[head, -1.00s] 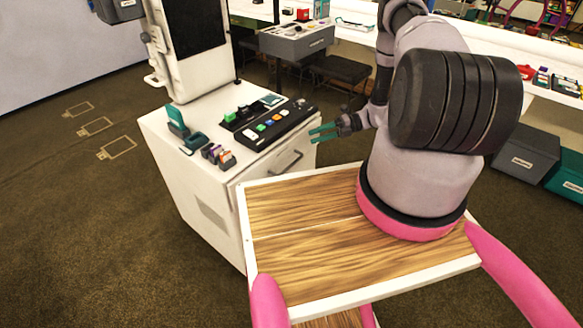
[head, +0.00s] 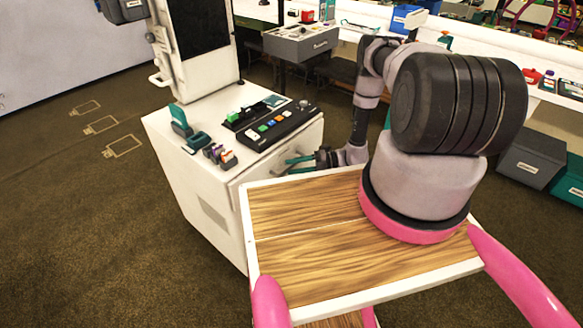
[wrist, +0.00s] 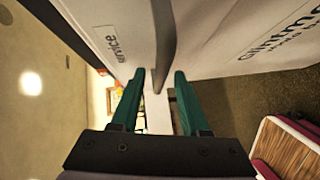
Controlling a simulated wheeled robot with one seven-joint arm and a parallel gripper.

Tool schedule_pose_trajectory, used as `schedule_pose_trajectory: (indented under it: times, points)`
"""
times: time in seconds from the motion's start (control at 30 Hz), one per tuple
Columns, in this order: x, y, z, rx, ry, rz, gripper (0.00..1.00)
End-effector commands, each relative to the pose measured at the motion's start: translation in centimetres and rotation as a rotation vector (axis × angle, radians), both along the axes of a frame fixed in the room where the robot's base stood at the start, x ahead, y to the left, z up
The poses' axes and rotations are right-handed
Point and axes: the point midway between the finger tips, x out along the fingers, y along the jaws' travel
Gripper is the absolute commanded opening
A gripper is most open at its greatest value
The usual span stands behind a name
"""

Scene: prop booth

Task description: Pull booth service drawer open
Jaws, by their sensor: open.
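The white booth cabinet (head: 195,200) stands left of centre in the head view, with its service drawer front (head: 305,142) facing my arm. The drawer looks shut. In the wrist view, a grey bar handle (wrist: 164,35) runs down the drawer front (wrist: 215,35), beside a small "SERVICE" label (wrist: 115,45). My gripper (head: 287,167) is at the drawer front with its teal fingers apart. In the wrist view, the open fingers (wrist: 160,76) lie on either side of the handle's line. I cannot tell whether either finger touches it. In the head view the handle is mostly hidden by my gripper.
A grey box (head: 530,160) and a teal box (head: 572,180) stand at right. Carpet is clear at left.

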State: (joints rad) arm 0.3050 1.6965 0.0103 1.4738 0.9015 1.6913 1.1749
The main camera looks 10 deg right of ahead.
Motion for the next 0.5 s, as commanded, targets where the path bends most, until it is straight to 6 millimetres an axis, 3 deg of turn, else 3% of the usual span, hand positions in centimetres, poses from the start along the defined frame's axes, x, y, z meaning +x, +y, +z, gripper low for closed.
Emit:
schedule_pose_trajectory:
  times: [0.13, 0.4, 0.43, 0.5]
  points:
    - [0.14, 1.0, -0.13, 0.001, 0.0, 0.0, 0.45]
    - [0.2, 1.16, -0.14, 0.001, 0.0, 0.0, 0.45]
    - [0.19, 1.15, -0.13, 0.001, 0.0, 0.0, 0.41]
    - [0.19, 1.15, -0.13, 0.0, 0.0, 0.0, 0.15]
